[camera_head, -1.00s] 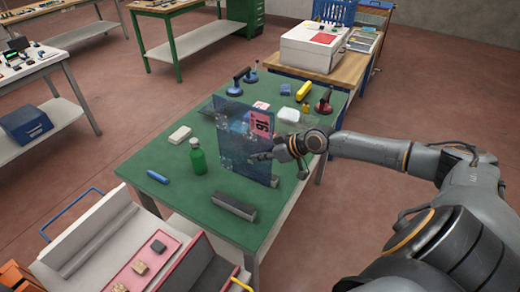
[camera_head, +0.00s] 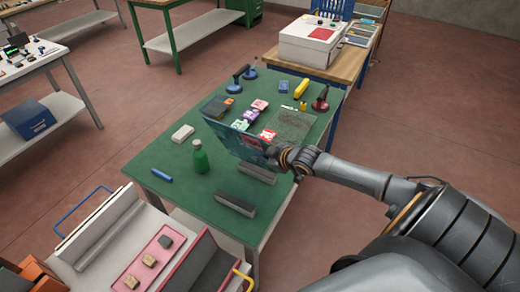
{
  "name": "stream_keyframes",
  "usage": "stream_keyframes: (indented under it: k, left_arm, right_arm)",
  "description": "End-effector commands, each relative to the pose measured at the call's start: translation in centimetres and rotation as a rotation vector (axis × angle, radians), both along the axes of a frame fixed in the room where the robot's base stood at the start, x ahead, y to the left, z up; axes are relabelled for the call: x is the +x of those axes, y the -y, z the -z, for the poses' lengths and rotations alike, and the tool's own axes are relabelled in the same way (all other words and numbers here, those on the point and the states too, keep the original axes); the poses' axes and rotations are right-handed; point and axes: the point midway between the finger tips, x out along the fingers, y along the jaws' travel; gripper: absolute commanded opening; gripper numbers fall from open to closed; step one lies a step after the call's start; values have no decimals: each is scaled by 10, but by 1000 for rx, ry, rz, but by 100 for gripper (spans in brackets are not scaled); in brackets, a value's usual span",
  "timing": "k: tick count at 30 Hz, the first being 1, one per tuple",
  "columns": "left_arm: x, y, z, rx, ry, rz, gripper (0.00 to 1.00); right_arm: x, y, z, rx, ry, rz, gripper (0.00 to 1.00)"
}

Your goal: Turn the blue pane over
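The blue pane (camera_head: 232,139) is a dark blue, see-through sheet in the head view. It is tilted above the green-topped table (camera_head: 146,155), its upper left corner toward the back. A red and white label (camera_head: 268,134) shows at its right edge. My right gripper (camera_head: 276,156) is at the pane's lower right edge and appears shut on it; its fingertips are partly hidden. Two dark grey bars lie on the table, one (camera_head: 257,173) just below the pane and one (camera_head: 234,204) nearer the front. My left gripper is out of view.
A green bottle (camera_head: 200,158) stands left of the pane, near a white block (camera_head: 183,133) and blue marker (camera_head: 161,176). Behind are pink boxes (camera_head: 259,104), a speckled dark mat (camera_head: 293,124), a red suction lifter (camera_head: 321,101) and blue lifters (camera_head: 235,84). The table's left front is fairly clear.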

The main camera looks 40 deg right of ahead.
Motion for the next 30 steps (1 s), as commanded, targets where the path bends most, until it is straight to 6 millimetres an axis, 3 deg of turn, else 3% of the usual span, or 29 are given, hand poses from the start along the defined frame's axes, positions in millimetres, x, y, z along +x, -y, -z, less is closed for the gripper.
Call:
stream_keyframes:
  k: [20, 30]
  left_arm:
    - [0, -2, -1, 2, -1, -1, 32]
    - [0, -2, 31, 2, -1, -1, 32]
  right_arm:
    - [3, 6, -9, -546, 232, 7, 0]
    - [4, 8, -9, -740, 314, 2, 0]
